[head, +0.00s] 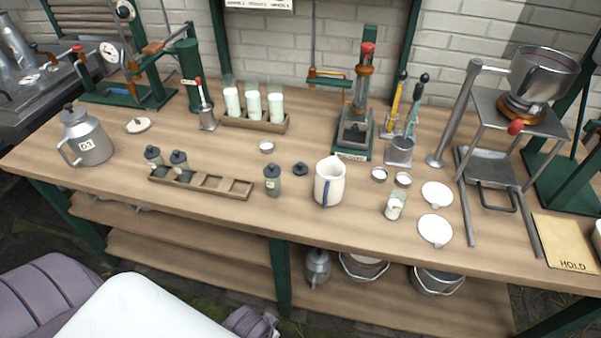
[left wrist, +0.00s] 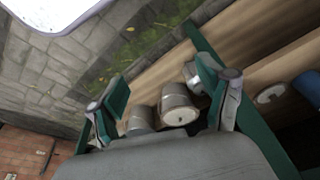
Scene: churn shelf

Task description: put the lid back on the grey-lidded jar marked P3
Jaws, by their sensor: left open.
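Small grey-green jars with dark grey tops show in the head view. One jar (head: 272,182) stands upright on the table, right of the wooden rack, and two more, a left jar (head: 153,160) and a right jar (head: 179,162), stand in the rack. Their marks are too small to read, so I cannot tell which is P3. A loose dark grey lid (head: 300,169) lies on the table right of the single jar, apart from it. My left gripper (left wrist: 166,100) is open and empty in the left wrist view, away from the jars. My right gripper is not in view.
A white jug (head: 329,182) stands right of the loose lid. A labelled pale jar (head: 394,206) and white discs (head: 435,230) are farther right. The rack (head: 212,194) has empty slots. Metal pails (left wrist: 178,106) sit below the tabletop. The table front around the single jar is clear.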

